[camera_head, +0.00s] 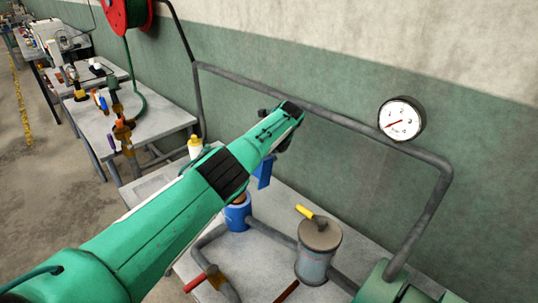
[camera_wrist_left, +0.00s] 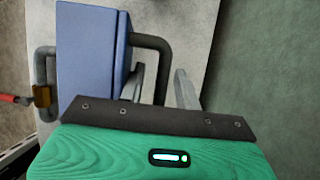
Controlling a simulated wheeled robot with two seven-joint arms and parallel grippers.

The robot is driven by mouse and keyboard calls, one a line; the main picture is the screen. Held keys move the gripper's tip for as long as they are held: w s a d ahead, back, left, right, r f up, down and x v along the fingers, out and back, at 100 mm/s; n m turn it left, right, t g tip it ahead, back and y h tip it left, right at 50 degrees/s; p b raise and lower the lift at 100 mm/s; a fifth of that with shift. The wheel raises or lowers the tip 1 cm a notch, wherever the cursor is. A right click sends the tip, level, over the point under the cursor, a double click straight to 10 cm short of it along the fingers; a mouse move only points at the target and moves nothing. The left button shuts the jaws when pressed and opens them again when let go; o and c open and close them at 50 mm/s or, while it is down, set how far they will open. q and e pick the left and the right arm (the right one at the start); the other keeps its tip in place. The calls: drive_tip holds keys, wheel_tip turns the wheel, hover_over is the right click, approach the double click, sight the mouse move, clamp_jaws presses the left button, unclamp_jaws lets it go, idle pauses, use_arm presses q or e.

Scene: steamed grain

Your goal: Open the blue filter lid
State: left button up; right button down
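The blue filter (camera_head: 238,217) stands on the grey table, partly hidden behind my left arm. Its round body shows a brownish top inside the rim. A flat blue piece, apparently the lid (camera_head: 264,172), stands raised and tilted beside my left forearm; its hinge is hidden. In the left wrist view a large blue surface (camera_wrist_left: 88,50), apparently the lid, is close, left of the fingers. My left gripper (camera_wrist_left: 161,90) is open, with a gap between its fingers and nothing clearly held. In the head view its fingers are mostly hidden under the wrist. My right gripper is not in view.
A grey canister (camera_head: 315,255) with a yellow handle (camera_head: 311,213) stands right of the filter. A red-handled valve (camera_head: 200,278) is at front left. A pipe (camera_head: 330,115) and pressure gauge (camera_head: 402,118) are on the wall behind. Another table (camera_head: 150,125) stands further left.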

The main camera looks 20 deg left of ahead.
use_arm(q)
drive_tip(key=shift+d+r, duration=0.15)
drive_tip(key=shift+r, duration=0.1)
drive_tip(key=w+v, duration=0.1)
drive_tip(key=v, duration=1.2)
drive_tip(key=shift+s+b, duration=0.45)
drive_tip(key=shift+s, duration=0.1)
